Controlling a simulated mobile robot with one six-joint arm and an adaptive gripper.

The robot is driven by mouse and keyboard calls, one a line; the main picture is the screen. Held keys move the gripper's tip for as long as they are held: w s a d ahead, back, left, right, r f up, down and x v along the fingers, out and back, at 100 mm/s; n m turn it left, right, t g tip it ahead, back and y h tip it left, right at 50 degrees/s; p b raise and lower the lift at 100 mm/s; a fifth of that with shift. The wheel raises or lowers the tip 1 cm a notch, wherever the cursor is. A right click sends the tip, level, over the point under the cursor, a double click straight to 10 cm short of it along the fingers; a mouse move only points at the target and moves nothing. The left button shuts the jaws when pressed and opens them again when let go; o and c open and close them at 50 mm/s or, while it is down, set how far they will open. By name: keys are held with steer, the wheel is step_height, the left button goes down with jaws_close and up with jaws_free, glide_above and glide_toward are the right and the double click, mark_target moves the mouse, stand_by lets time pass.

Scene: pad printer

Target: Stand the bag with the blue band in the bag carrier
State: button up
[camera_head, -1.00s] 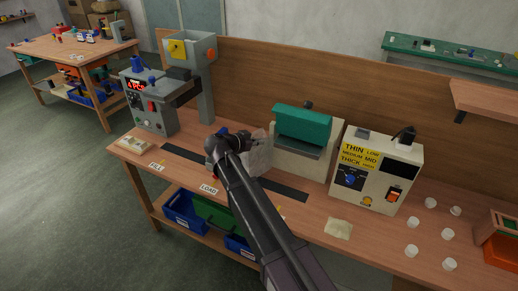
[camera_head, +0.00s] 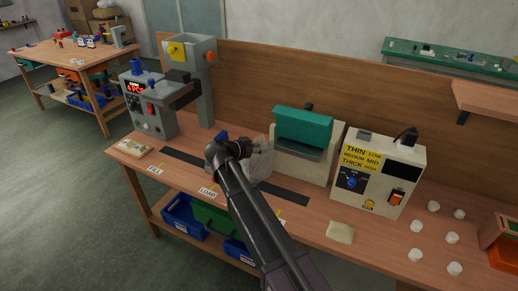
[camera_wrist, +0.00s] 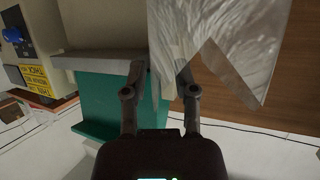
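A pale, see-through bag (camera_head: 258,160) is at the end of my arm, in front of the teal-topped machine. In the wrist view the same bag (camera_wrist: 215,40) fills the top middle and right, with a notched edge. My gripper (camera_wrist: 160,72) has its fingers on either side of one narrow part of the bag and appears to hold it, though the contact is hard to see. In the head view my gripper (camera_head: 240,150) partly covers the bag. No blue band shows on it. I cannot make out the carrier or whether the bag touches the bench.
A dark strip (camera_head: 285,193) runs along the bench past FILL and LOAD labels. A grey machine (camera_head: 148,105) with a red display stands left; a cream control box (camera_head: 380,170) stands right. A beige packet (camera_head: 340,232) and several white caps (camera_head: 418,226) lie at the front right.

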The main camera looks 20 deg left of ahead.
stand_by(0.4)
steer(key=shift+r, duration=0.2)
steer(key=shift+s+r+p, duration=0.1)
steer(key=shift+s+p, duration=0.1)
steer(key=shift+p, duration=0.15)
steer(key=p+v, duration=0.4)
steer(key=v, duration=0.7)
steer(key=shift+s+a, duration=0.2)
steer(key=shift+r, duration=0.1)
